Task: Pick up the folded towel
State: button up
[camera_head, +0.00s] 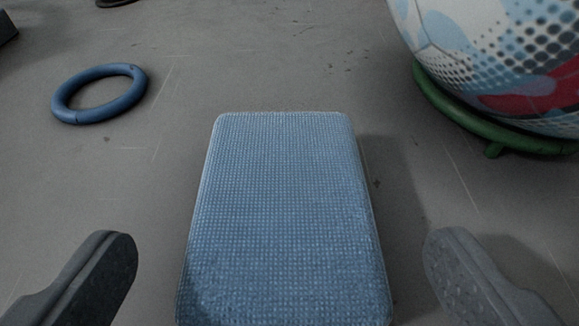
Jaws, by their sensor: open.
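The folded towel (283,215) is a light blue, textured block with rounded edges. It lies in the middle of the head camera view on the grey floor, and its near end is cut off by the bottom edge of the picture. My gripper (281,262) is open, with one dark grey finger to the left of the towel and one to the right. Gaps show in the picture between each finger and the towel's sides. The gripper holds nothing. I cannot tell exactly how high the fingers are above the floor.
A blue ring (60,103) lies on the floor at the upper left. A large patterned ball (490,50) rests on a green ring stand (465,118) at the upper right. Dark objects are cut off at the top left. The grey floor (250,60) beyond the towel is clear.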

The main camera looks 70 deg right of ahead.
aim_at(290, 237)
jog(key=b+x, duration=0.2)
jog(key=x, duration=0.2)
jog(key=shift+s+d+f, duration=0.1)
jog(key=shift+d, duration=0.25)
jog(key=shift+w+d, duration=0.2)
jog(key=shift+d, duration=0.15)
jog(key=c, duration=1.1)
